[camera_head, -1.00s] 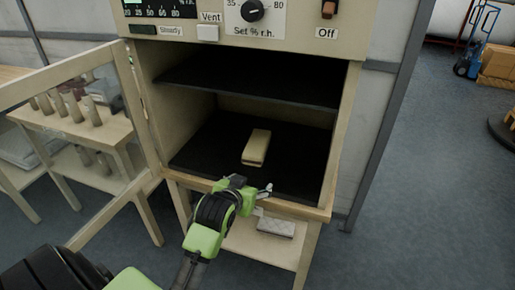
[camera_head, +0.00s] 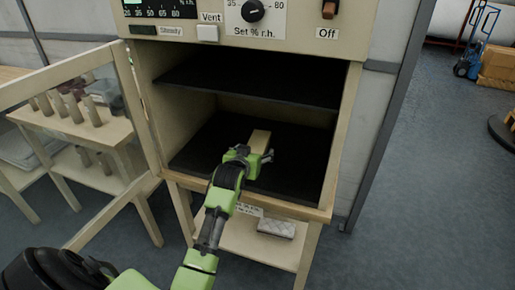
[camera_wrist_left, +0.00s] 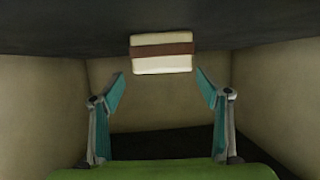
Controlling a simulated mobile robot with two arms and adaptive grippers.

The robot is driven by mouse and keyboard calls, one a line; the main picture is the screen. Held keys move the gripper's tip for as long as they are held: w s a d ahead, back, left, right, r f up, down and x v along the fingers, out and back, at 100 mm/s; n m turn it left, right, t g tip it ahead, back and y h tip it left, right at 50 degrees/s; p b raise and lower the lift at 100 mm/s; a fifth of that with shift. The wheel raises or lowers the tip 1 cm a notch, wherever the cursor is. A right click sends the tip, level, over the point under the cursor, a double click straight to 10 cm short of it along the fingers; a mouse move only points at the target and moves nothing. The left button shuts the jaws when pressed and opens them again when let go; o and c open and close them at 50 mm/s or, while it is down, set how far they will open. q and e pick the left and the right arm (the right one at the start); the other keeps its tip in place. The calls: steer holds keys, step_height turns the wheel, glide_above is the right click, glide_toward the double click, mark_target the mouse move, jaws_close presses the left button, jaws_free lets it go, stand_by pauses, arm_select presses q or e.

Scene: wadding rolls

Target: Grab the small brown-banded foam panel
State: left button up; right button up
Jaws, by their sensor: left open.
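The small foam panel (camera_head: 261,138) is cream and lies on the dark lower floor of the open cabinet. Its near part is hidden behind my left gripper (camera_head: 250,157) in the head view. In the left wrist view the panel (camera_wrist_left: 161,54) shows its end face with a brown band across the middle. My left gripper (camera_wrist_left: 162,84) is open, its two teal fingertips wide apart. The panel lies ahead, in line with the gap between them, and nothing is held. My right gripper is not in view.
The cabinet's dark shelf (camera_head: 252,82) runs above the lower floor, and side walls flank it. The glazed door (camera_head: 82,120) stands open at left. A grey patterned block (camera_head: 276,228) sits on the stand's shelf below. The lower floor around the panel is clear.

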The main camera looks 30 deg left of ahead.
mark_target(255, 147)
arm_select(q)
steer(key=shift+a+x, duration=0.1)
steer(key=shift+x, duration=1.1)
steer(key=shift+a+x, duration=0.15)
steer(key=shift+x, duration=1.05)
steer(key=shift+s, duration=0.1)
steer(key=c, duration=0.8)
